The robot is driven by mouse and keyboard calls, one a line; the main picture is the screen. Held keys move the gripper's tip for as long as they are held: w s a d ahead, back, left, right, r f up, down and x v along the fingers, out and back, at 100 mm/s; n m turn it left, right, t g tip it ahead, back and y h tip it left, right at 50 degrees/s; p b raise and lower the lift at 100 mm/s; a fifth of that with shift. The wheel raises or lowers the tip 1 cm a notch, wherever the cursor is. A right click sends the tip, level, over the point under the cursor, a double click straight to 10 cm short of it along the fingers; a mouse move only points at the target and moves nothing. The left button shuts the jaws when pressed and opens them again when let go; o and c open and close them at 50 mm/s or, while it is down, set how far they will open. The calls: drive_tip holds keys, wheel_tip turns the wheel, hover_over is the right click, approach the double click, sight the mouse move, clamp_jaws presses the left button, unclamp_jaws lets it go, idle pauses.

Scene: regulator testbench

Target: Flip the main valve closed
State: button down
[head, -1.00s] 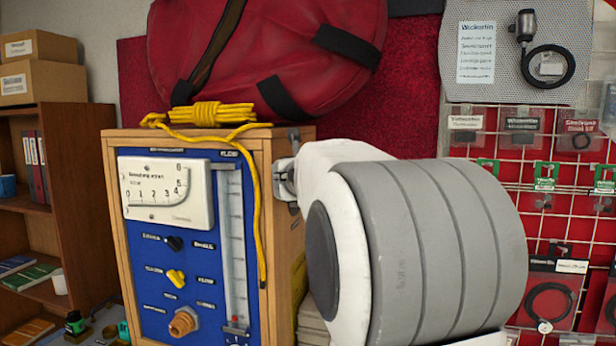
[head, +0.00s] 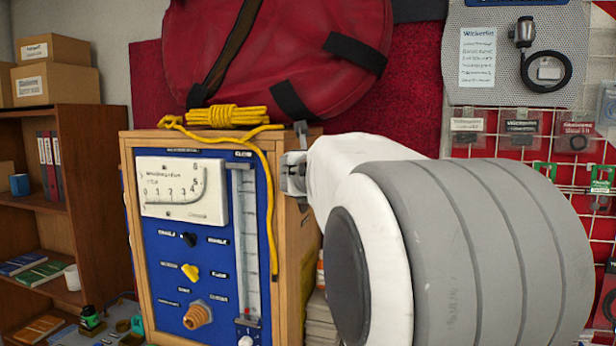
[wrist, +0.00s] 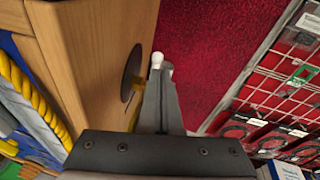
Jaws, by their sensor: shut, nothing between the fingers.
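A wooden box (head: 310,240) with a blue front panel (head: 160,250) carries a gauge, a black knob (head: 188,239), a yellow knob (head: 190,272) and a brass fitting (head: 198,315). In the wrist view, a dark round plate with a brass part (wrist: 132,74) sits on the box's wooden side; it looks like a valve mount, mostly hidden by my gripper. A small white tip (wrist: 157,60) shows at the fingertips; I cannot tell what it belongs to. My gripper (head: 294,172) is shut and empty, close beside the box's right side. Contact is unclear.
A yellow rope (head: 228,116) lies on the box and hangs down its front. A red bag (head: 280,50) is behind and above. A wire rack (head: 545,140) with hanging packets is at right. Shelves (head: 75,150) stand at left.

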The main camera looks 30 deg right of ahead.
drive_tip(key=s+a+r+p, duration=0.1)
drive_tip(key=s+a+r, duration=0.1)
drive_tip(key=s+r, duration=0.2)
drive_tip(key=shift+a+r+p, duration=0.3)
drive_tip(key=shift+a+r, duration=0.1)
drive_tip(key=shift+r, duration=0.35)
drive_tip(key=s+a+f+n+t+y+b, duration=0.1)
drive_tip(key=a+n+t+y, duration=0.15)
drive_tip(key=a+n, duration=0.5)
drive_tip(key=s+a+f+n+t+y+b, duration=0.1)
drive_tip(key=a+f+n+t+y+b, duration=0.1)
drive_tip(key=a+n+y, duration=0.35)
drive_tip(key=s+a+f+n+g+y+b, duration=0.1)
drive_tip(key=s+a+f+n+g+y, duration=0.4)
drive_tip(key=a+f+n, duration=0.75)
drive_tip(key=s+f+n+g+h+b, duration=0.2)
drive_tip(key=s+f+n+g, duration=0.4)
drive_tip(key=s+f+n, duration=1.1)
drive_tip(key=s+d+f+b, duration=0.1)
drive_tip(key=s, duration=0.2)
drive_tip(key=shift+s+f+h, duration=0.15)
drive_tip(key=shift+f+h, duration=0.15)
drive_tip(key=shift+f, duration=0.05)
